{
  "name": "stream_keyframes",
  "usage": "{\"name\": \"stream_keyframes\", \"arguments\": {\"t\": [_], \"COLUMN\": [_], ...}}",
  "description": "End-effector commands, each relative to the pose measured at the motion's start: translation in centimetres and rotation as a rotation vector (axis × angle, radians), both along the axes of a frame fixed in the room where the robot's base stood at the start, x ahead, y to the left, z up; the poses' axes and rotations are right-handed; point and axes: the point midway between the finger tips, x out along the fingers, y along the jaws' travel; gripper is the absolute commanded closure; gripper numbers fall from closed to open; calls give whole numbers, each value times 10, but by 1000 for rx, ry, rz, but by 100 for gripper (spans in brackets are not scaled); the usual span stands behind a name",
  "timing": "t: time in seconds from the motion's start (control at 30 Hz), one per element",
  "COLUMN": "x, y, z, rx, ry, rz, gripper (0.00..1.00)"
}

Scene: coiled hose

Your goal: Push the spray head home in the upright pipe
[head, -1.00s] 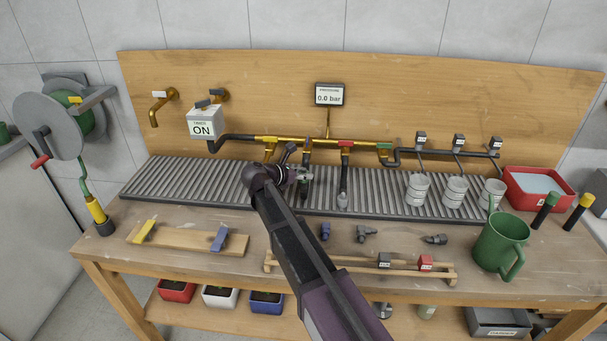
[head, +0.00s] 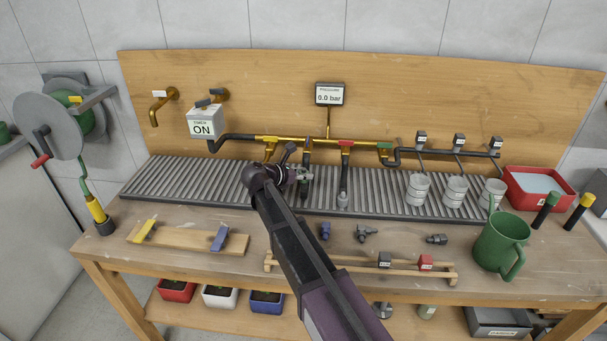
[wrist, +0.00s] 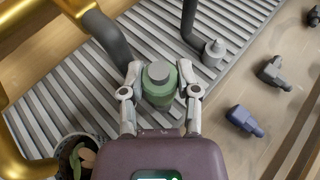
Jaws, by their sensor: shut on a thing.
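My gripper (wrist: 158,88) is shut on a green cylinder with a round grey top, which I take to be the spray head (wrist: 159,92). One finger presses on each side of it, and it looks about upright. In the head view my gripper (head: 304,174) is over the slatted grey tray, partly hidden by my arm. A dark pipe (wrist: 107,38) comes off the brass manifold and runs in behind the held piece. The join between the piece and the upright pipe end is hidden, so I cannot tell how deep it sits.
Another dark pipe (head: 344,180) with a grey end fitting stands just to the right. Loose fittings, one of them blue (head: 325,231), lie on the bench in front. The brass manifold (head: 320,141) runs behind.

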Motion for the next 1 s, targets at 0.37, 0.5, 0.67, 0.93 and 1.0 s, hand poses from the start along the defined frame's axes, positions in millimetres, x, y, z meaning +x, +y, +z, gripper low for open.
{"name": "stream_keyframes", "arguments": {"t": [0.37,0.5,0.67,0.93,1.0], "x": [-1,-1,-1,-1,-1], "y": [0,-1,0,0,0], "z": [-1,-1,-1,-1,0], "rx": [4,4,2,1,1], "ry": [3,3,3,2,2], "rz": [-2,-2,-2,-1,-1], "gripper": [100,44,19,19,19]}}
